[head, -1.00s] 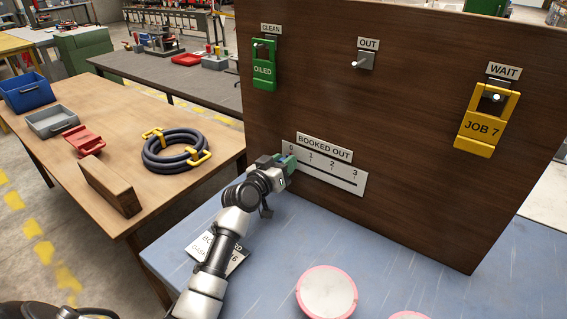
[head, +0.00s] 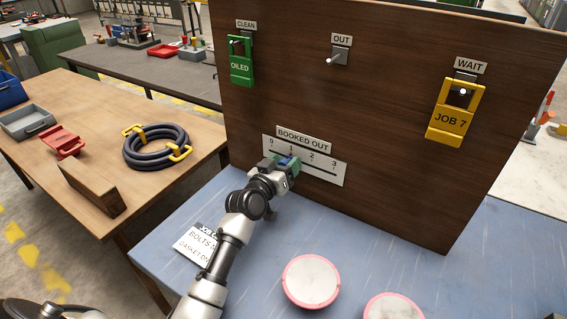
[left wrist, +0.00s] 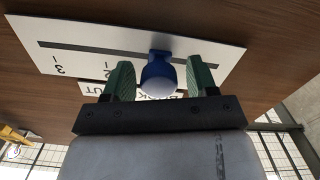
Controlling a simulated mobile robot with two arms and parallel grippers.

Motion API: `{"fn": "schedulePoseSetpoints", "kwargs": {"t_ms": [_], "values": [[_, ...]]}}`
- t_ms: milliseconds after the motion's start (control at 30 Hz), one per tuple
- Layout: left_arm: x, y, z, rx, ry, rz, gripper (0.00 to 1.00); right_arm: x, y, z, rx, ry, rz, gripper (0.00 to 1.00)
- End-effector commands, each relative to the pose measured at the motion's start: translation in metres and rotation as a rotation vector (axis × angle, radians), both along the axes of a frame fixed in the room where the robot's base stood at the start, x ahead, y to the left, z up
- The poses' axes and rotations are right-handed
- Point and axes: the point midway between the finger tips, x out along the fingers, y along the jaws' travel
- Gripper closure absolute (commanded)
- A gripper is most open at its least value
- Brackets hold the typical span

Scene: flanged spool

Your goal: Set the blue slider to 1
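The blue slider (left wrist: 158,78) is on the white scale plate (head: 334,178) under the BOOKED OUT label (head: 303,138). In the head view, a bit of the slider (head: 286,160) shows by the 1 mark. My left gripper (head: 287,166) is at the plate. In the left wrist view, its green fingers (left wrist: 160,80) stand on either side of the slider knob, with narrow gaps visible. The scale looks upside down there, with 3 and 2 left of the knob. The 1 mark is hidden there. My right gripper is not in view.
Two pink-rimmed discs (head: 311,281) and a printed card (head: 196,243) lie on the blue bench. The bench's right part is clear.

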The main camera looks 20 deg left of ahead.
Motion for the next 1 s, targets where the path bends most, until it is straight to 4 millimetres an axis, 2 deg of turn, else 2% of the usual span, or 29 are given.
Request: {"fn": "schedulePoseSetpoints", "kwargs": {"t_ms": [367,467,800,1000], "values": [[-0.006,0.001,-0.001,0.001,0.001,0.0,0.4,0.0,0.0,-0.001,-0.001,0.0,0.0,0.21],[-0.018,0.003,-0.002,0.001,0.002,-0.001,0.4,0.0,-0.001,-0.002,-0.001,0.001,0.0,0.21],[-0.083,0.012,-0.002,0.002,0.001,0.0,0.4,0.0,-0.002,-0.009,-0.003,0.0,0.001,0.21],[-0.104,0.015,-0.001,0.002,0.002,-0.001,0.4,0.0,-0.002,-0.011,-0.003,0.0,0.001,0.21]]}}
